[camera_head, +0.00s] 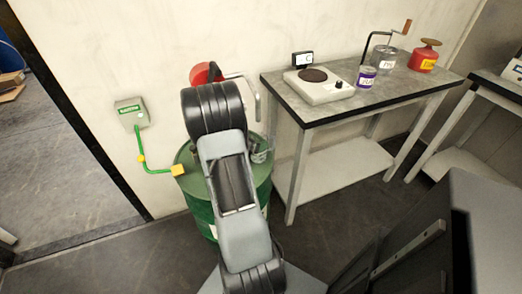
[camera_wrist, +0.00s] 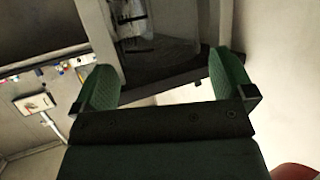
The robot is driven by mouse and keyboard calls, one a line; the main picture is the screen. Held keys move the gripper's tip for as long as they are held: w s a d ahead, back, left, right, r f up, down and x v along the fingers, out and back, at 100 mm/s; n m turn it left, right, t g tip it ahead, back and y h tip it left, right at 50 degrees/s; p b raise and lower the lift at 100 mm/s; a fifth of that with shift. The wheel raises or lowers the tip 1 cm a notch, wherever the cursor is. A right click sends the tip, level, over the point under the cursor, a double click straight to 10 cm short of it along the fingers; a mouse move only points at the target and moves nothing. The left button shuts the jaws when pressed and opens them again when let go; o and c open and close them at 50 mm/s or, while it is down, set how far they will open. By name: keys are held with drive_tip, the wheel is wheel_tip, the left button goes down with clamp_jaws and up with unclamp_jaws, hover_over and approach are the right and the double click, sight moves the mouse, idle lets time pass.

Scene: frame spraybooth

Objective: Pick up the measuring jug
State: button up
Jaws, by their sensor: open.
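A small clear glass-like vessel (camera_head: 260,153), which looks like the measuring jug, stands on top of the green drum (camera_head: 262,185) in the head view. My arm partly covers it and its markings cannot be read. My gripper (camera_wrist: 163,84) shows in the wrist view with its two green-padded fingers wide apart and nothing between them. In the head view my gripper is hidden behind my arm. I cannot make out the jug for sure in the wrist view.
A grey-topped bench (camera_head: 385,93) stands right of the drum. It holds a hot plate (camera_head: 319,86), a purple-labelled tin (camera_head: 366,77), a crank-handled can (camera_head: 384,58) and a red safety can (camera_head: 426,56).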

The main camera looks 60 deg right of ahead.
sight(264, 136)
drive_tip(key=shift+x, duration=1.55)
drive_tip(key=shift+w, duration=0.1)
drive_tip(key=shift+c, duration=0.4)
drive_tip(key=c, duration=1.2)
